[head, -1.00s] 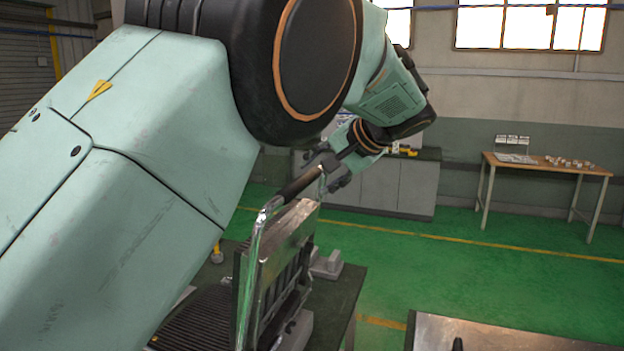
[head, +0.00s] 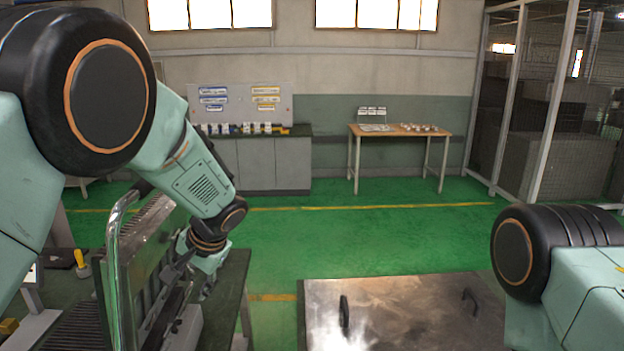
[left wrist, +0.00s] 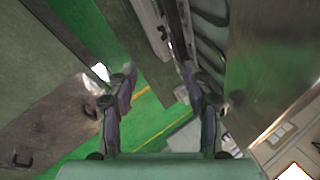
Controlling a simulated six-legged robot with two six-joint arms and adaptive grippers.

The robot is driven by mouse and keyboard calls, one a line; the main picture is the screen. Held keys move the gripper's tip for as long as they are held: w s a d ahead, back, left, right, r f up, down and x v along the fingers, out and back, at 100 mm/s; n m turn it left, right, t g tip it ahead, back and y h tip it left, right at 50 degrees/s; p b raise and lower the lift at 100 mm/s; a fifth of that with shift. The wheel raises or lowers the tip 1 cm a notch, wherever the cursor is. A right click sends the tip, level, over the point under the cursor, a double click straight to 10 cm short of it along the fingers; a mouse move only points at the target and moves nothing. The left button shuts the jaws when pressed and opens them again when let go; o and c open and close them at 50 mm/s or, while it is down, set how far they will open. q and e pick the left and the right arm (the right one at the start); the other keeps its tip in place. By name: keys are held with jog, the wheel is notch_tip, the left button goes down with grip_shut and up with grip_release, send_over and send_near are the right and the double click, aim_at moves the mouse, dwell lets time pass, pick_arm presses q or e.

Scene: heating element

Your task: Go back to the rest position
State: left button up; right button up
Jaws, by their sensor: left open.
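My left gripper (head: 208,285) hangs in front of the raised, ribbed metal press lid (head: 150,240), on its right side. In the left wrist view its two fingers (left wrist: 160,82) are spread apart with nothing between them. The lid has a bent chrome handle (head: 112,235) with a black grip, and stands upright on the dark bench at the left. My left arm covers part of the far left. My right arm's joint shows at the lower right; its gripper is out of view.
A steel-topped table (head: 420,310) with black handles stands at the front. A wooden table (head: 400,129) with small parts and a grey cabinet (head: 260,165) stand along the wall. A mesh fence (head: 550,110) is at the right. Green floor between is clear.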

pick_arm(q)
jog(key=s+d+f+g+h, duration=0.1)
jog(key=s+f+h, duration=0.1)
jog(key=s+f, duration=0.8)
jog(key=s+d+f+g+h, duration=0.1)
jog(key=s+d+f+h, duration=0.1)
jog(key=s+f, duration=0.8)
jog(key=s+a+f+n+g+h, duration=0.1)
jog(key=s+f+n, duration=0.15)
jog(key=s, duration=0.85)
jog(key=s+f+n, duration=0.2)
jog(key=s+f, duration=0.1)
jog(key=s, duration=0.7)
notch_tip(320, 180, down, 23)
jog(key=b, duration=2.3)
jog(key=shift+s+a, duration=0.25)
jog(key=shift+s, duration=0.15)
jog(key=shift+m, duration=0.25)
jog(key=shift+r, duration=0.1)
